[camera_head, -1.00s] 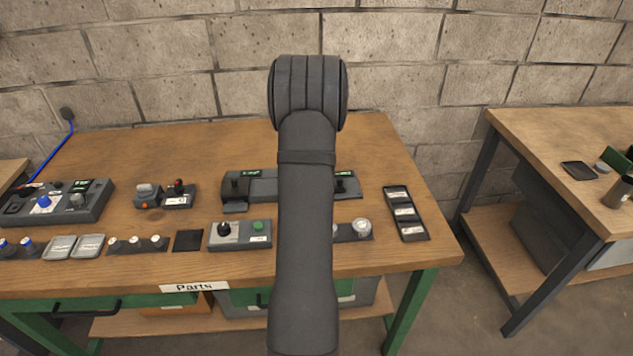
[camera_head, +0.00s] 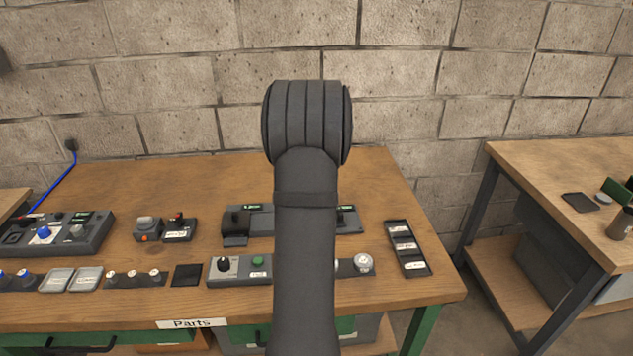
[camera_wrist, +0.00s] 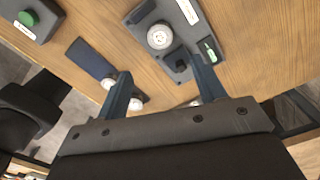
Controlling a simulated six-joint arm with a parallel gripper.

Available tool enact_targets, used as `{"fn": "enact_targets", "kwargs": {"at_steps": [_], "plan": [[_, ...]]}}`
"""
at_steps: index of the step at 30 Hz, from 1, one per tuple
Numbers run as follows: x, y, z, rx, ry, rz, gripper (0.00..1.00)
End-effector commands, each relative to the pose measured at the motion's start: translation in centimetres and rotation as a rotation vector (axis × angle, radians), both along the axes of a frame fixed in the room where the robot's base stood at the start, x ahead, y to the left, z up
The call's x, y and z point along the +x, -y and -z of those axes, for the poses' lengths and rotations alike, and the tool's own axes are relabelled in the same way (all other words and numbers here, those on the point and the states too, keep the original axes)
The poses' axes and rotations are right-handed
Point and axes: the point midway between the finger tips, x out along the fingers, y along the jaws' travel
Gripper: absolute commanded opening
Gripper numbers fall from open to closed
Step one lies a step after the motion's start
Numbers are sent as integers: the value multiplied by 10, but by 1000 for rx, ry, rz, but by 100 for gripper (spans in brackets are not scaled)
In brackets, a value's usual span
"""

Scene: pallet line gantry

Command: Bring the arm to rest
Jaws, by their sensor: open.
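My arm (camera_head: 305,240) stands upright in the middle of the head view, its thick rounded joint (camera_head: 306,122) in front of the block wall. My gripper is hidden in that view. In the wrist view my gripper (camera_wrist: 163,80) is open, its two blue-grey fingers spread apart with nothing held between them. The fingers show over the wooden bench (camera_wrist: 240,30). Past them are a grey device with a round white knob (camera_wrist: 160,37) and a dark blue plate (camera_wrist: 90,58). White round knobs show partly behind the left finger.
The wooden parts bench (camera_head: 330,300) carries control boxes (camera_head: 60,233), a row of small knobs (camera_head: 135,279), a green-button box (camera_head: 240,270), a long grey device (camera_head: 262,220) and a black labelled tray (camera_head: 408,248). A second bench (camera_head: 540,160) stands right. The back of the parts bench is clear.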

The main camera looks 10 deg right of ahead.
Motion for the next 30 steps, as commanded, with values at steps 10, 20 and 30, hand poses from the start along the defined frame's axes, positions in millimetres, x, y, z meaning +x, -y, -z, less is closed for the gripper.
{"fn": "enact_targets", "kwargs": {"at_steps": [10, 20, 30], "plan": [[-1, 0, 38, 1, -4, 0, 64], [-1, 0, 104, 2, -4, 0, 64], [0, 0, 93, 0, 2, 0, 64]]}}
